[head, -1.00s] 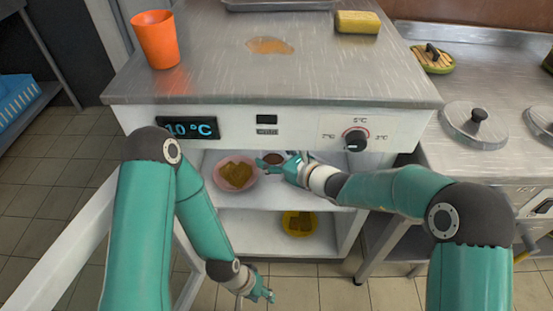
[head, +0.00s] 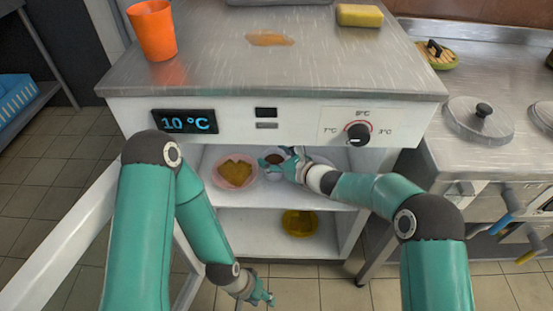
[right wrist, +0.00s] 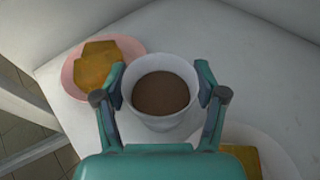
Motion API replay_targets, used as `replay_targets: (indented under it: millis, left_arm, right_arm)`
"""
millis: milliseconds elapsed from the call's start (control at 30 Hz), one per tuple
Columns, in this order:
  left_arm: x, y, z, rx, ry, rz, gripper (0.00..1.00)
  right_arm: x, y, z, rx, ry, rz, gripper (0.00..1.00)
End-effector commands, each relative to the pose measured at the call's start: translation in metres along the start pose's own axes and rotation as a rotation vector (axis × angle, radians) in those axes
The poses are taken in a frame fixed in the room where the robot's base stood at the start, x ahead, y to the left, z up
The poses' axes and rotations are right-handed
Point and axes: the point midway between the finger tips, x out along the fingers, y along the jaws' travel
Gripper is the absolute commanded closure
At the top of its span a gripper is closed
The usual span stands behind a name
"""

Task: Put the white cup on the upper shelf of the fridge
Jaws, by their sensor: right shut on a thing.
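The white cup (right wrist: 163,112), filled with dark brown liquid, sits between the fingers of my right gripper (right wrist: 163,95) in the right wrist view. In the head view my right gripper (head: 283,165) is inside the open fridge (head: 230,112), at the upper shelf (head: 325,203), with the cup (head: 277,157) partly hidden behind it. The cup looks upright, at or just above the shelf; I cannot tell if it touches. My left gripper (head: 262,298) hangs low in front of the fridge, near the floor; its fingers look apart and empty.
A pink plate of food (head: 235,172) stands left of the cup on the upper shelf. A yellow dish (head: 299,223) is on the lower shelf. The fridge door (head: 60,245) stands open at left.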

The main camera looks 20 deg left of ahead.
Motion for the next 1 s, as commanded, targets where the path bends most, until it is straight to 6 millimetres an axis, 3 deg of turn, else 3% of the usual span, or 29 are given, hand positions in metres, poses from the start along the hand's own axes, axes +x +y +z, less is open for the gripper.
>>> replay_targets:
  millis: [267,300,400,867,1000]
  left_arm:
    - [0.003,-0.001,0.000,0.000,0.000,0.000,0.60]
    - [0.001,-0.001,0.000,0.000,0.000,0.000,0.60]
    - [0.001,0.000,0.000,0.000,0.000,0.000,0.60]
    - [-0.003,0.001,0.000,0.000,0.000,0.000,0.60]
    - [-0.005,0.002,0.000,0.000,0.000,0.000,0.60]
  right_arm:
    - [0.001,0.000,-0.002,0.000,-0.001,0.000,0.79]
    - [0.000,0.000,-0.001,0.000,0.001,0.000,0.23]
    - [0.000,0.000,-0.001,0.000,0.001,0.000,0.06]
    - [-0.002,0.000,0.003,0.001,0.001,-0.001,0.04]
    - [-0.017,-0.001,0.003,0.003,0.000,-0.002,0.04]
